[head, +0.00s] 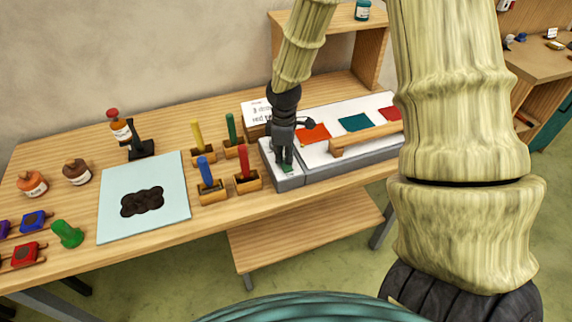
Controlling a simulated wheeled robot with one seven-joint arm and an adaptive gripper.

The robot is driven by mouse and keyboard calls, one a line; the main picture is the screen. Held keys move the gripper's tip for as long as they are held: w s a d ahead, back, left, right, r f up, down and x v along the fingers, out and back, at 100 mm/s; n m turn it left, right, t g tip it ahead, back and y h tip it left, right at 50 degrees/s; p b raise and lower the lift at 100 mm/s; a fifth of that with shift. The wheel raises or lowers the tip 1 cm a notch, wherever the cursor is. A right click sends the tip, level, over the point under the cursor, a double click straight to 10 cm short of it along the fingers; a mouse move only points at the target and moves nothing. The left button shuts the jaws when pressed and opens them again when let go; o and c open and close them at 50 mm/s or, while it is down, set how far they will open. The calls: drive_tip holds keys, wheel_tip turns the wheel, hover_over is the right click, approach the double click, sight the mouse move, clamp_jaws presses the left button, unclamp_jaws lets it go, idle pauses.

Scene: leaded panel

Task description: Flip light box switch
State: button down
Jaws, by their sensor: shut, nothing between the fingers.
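The light box (345,160) is a grey box with a white top, at the right part of the workbench. Red and teal glass pieces (355,122) lie on its top. A small grey switch housing (290,184) is at its left front end, with a bit of green showing on it. My gripper (286,163) is shut and empty, pointing down right over this housing. Its fingertips hide most of the switch, so I cannot tell its position or whether they touch it.
Coloured sticks in small wooden holders, such as the red one (244,162), stand just left of the switch housing. A wooden bar (365,138) lies on the light box. A pale blue sheet (168,175) with a dark blot, bottles and coloured blocks fill the left bench.

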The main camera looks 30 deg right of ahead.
sight(284, 162)
drive_tip(key=shift+r+p, duration=3.1)
drive_tip(key=shift+r, duration=0.35)
